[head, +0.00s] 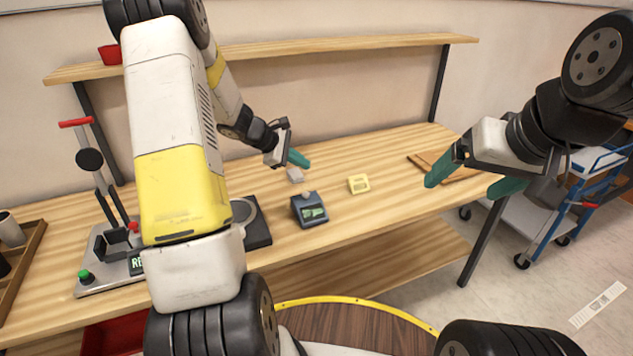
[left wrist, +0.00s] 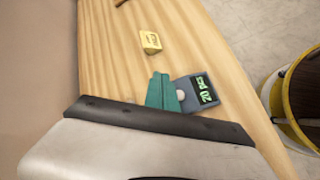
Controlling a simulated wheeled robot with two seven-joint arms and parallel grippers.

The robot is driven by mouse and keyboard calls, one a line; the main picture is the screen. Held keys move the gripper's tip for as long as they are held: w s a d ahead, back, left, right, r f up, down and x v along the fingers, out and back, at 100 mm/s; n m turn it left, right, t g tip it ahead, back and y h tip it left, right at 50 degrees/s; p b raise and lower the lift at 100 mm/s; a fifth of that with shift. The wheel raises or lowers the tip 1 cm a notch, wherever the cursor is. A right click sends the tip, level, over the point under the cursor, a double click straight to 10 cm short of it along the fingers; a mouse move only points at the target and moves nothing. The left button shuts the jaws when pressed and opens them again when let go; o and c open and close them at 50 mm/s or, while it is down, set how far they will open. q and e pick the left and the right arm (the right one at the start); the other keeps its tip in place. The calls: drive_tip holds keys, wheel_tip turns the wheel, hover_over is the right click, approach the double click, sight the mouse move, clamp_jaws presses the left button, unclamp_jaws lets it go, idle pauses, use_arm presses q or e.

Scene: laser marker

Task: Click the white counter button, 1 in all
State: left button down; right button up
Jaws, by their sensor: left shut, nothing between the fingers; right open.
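The counter (head: 311,212) is a dark blue-grey box with a lit green display, standing on the wooden table. Its round white button (left wrist: 181,95) shows in the left wrist view, close beside my left fingertips. The counter (left wrist: 203,103) there reads what looks like "20 pcs". My left gripper (head: 299,158) has teal fingers shut with nothing between them, above the table behind the counter in the head view. The left gripper also shows in the left wrist view (left wrist: 161,90); I cannot tell its exact height over the button. My right gripper (head: 470,178) is open and empty at the table's right end.
A small grey block (head: 295,175) lies behind the counter, and a yellow block (head: 358,184) to its right. A press with a red handle (head: 76,122) stands left. A wooden board (head: 456,172) lies right. A shelf (head: 330,46) spans the back.

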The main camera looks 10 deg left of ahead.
sight(303, 194)
use_arm(q)
drive_tip(key=shift+f, duration=3.8)
drive_tip(key=shift+f, duration=0.4)
drive_tip(key=shift+f, duration=0.5)
drive_tip(key=shift+r, duration=0.9)
drive_tip(key=shift+r, duration=0.1)
drive_tip(key=shift+r, duration=2.45)
